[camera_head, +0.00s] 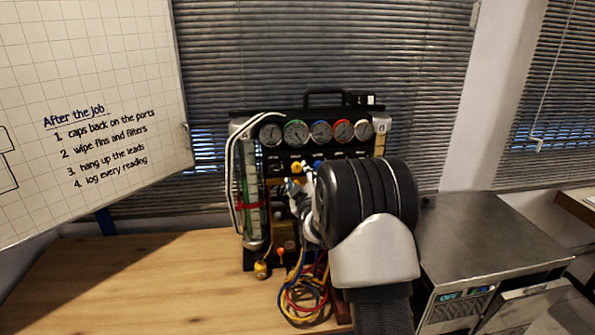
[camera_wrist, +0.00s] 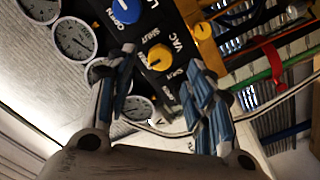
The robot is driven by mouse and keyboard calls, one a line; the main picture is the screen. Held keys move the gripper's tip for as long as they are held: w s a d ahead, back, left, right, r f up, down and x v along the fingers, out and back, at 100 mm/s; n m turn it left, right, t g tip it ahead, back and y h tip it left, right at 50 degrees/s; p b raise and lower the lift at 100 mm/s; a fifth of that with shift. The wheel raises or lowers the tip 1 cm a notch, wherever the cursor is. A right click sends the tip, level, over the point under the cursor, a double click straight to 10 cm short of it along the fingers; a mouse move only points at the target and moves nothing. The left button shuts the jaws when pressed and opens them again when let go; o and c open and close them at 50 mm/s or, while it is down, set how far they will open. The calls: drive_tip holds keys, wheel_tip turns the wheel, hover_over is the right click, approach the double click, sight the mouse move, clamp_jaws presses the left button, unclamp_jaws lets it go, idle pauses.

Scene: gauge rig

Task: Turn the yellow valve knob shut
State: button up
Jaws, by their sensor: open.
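The yellow valve knob (camera_head: 297,167) sits on the dark front panel of the gauge rig, below the dials. In the wrist view the yellow knob (camera_wrist: 159,57) shows between the words SHUT and VAC, with another SHUT label beside it. My gripper (camera_wrist: 161,60) is open, one finger on each side of the knob in the picture. I cannot tell whether the fingers touch it. In the head view my gripper (camera_head: 303,182) is at the panel just below the knob, partly hidden by my arm.
A blue knob (camera_wrist: 126,10) labelled OPEN sits beside the yellow one. Several round gauges (camera_head: 320,131) line the rig's top. Coloured hoses (camera_head: 301,302) lie coiled on the wooden bench (camera_head: 150,285). A metal cabinet (camera_head: 485,240) stands at right. The bench's left side is clear.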

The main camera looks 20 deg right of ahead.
sight(297, 169)
drive_tip(key=shift+x, duration=2.75)
drive_tip(key=shift+c, duration=0.2)
drive_tip(key=c, duration=1)
